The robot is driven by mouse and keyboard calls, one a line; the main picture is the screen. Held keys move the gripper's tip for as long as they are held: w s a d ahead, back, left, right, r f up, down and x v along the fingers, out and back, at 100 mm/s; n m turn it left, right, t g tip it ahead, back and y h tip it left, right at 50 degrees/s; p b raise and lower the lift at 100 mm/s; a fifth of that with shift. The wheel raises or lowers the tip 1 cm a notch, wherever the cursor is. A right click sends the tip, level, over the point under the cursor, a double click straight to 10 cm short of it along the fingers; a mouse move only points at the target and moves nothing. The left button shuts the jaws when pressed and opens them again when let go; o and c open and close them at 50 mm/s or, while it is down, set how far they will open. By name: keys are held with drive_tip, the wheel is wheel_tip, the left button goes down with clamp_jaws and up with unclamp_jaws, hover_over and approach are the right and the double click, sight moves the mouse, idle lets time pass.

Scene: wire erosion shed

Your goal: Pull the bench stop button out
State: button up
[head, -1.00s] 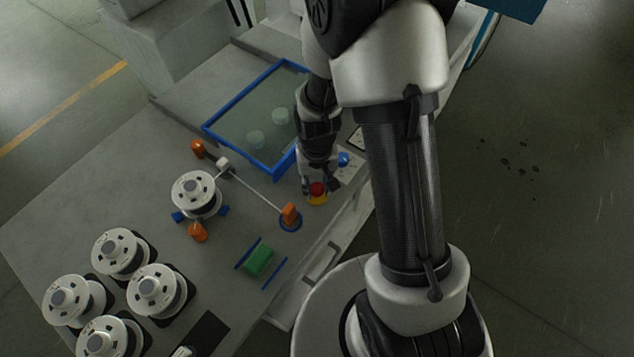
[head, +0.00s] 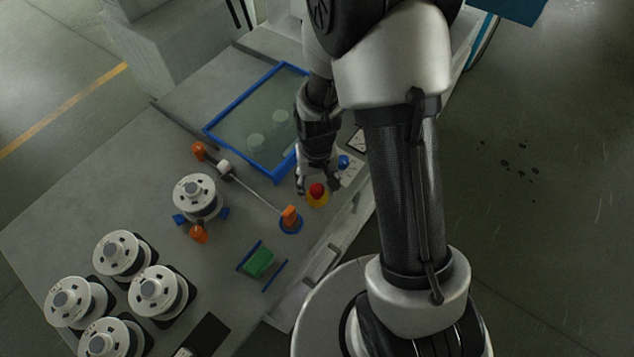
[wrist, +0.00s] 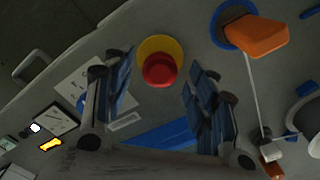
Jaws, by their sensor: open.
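The bench stop button is a red mushroom cap (head: 317,190) on a yellow base (head: 318,201), on the grey bench near its front edge. In the wrist view the red cap (wrist: 160,70) sits in front of the yellow base (wrist: 160,48), between and just beyond my fingertips. My gripper (head: 319,186) is open, its fingers on either side of the button and apart from it. In the wrist view both blue-padded fingers of my gripper (wrist: 163,78) show with a wide gap and nothing held. Whether the cap is pushed in cannot be told.
A blue-rimmed tray (head: 206,131) lies behind my gripper. A blue knob (head: 344,161) stands close on the right. An orange post (head: 290,214) on a blue ring is close on the left.

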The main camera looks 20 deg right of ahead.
sight(317, 188)
wheel_tip(317, 188, up, 12)
idle(0.6)
drive_tip(key=shift+r, duration=0.1)
idle(0.4)
drive_tip(key=s+r+n+t+b, duration=0.1)
drive_tip(key=s+r+t+b, duration=0.3)
drive_tip(key=s+r, duration=0.7)
drive_tip(key=s+b, duration=0.1)
drive_tip(key=s, duration=0.3)
drive_tip(key=shift+s+r+n+t, duration=0.2)
drive_tip(key=shift+s+n+t, duration=0.1)
drive_tip(key=shift+n, duration=0.1)
drive_tip(key=shift+d, duration=0.1)
